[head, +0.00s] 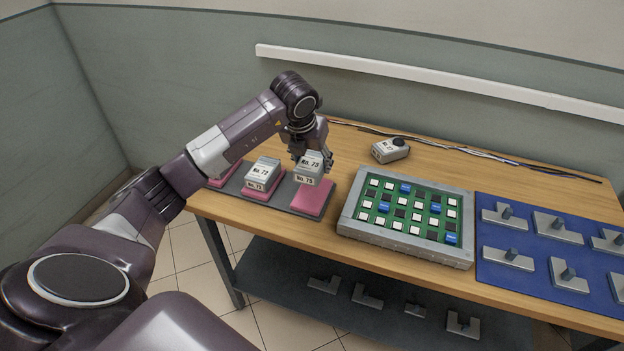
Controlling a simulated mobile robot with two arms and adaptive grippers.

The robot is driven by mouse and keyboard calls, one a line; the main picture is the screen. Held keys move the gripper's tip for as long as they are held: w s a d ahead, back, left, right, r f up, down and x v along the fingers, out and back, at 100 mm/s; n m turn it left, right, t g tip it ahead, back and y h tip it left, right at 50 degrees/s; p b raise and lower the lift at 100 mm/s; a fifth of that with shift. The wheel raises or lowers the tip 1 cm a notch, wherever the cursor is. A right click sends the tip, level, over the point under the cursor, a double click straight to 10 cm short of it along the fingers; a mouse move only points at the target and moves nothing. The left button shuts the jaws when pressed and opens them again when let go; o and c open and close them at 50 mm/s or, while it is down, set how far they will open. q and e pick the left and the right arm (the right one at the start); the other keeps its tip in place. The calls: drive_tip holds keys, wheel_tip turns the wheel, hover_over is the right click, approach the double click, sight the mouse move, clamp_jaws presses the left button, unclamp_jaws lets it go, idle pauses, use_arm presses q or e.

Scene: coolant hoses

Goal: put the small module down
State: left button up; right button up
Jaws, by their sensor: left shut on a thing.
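My left gripper (314,151) is shut on a small grey module (307,180) with a pale label that seems to read "No. 75". The gripper holds it from above, over the back part of a pink pad (312,202). The front of that pad is bare. I cannot tell whether the module's underside touches the pad. A similar grey module (262,170) sits on the middle pink pad to the left, on the same dark tray (277,200). My right gripper is out of view.
Right of the pads stands a grey-framed board (405,242) with white, dark and blue keys. Beyond is a blue mat (545,285) with metal fixtures. A grey device (390,151) and cables (450,149) lie behind. The wooden table (275,231) has a shelf below with metal brackets.

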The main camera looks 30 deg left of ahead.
sight(313, 191)
use_arm(q)
wheel_tip(313, 191, down, 3)
drive_tip(key=shift+w, duration=0.1)
wheel_tip(313, 191, down, 3)
drive_tip(key=shift+f+p, duration=0.2)
drive_tip(key=shift+p, duration=0.25)
drive_tip(key=shift+f, duration=0.4)
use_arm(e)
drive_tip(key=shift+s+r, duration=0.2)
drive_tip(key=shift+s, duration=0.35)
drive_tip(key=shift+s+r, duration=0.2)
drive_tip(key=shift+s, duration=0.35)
use_arm(q)
drive_tip(key=o, duration=1.3)
drive_tip(key=shift+f, duration=0.2)
drive_tip(key=o, duration=0.4)
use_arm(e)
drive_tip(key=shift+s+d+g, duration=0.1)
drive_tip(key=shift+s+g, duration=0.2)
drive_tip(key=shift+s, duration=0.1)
use_arm(q)
drive_tip(key=shift+r, duration=0.1)
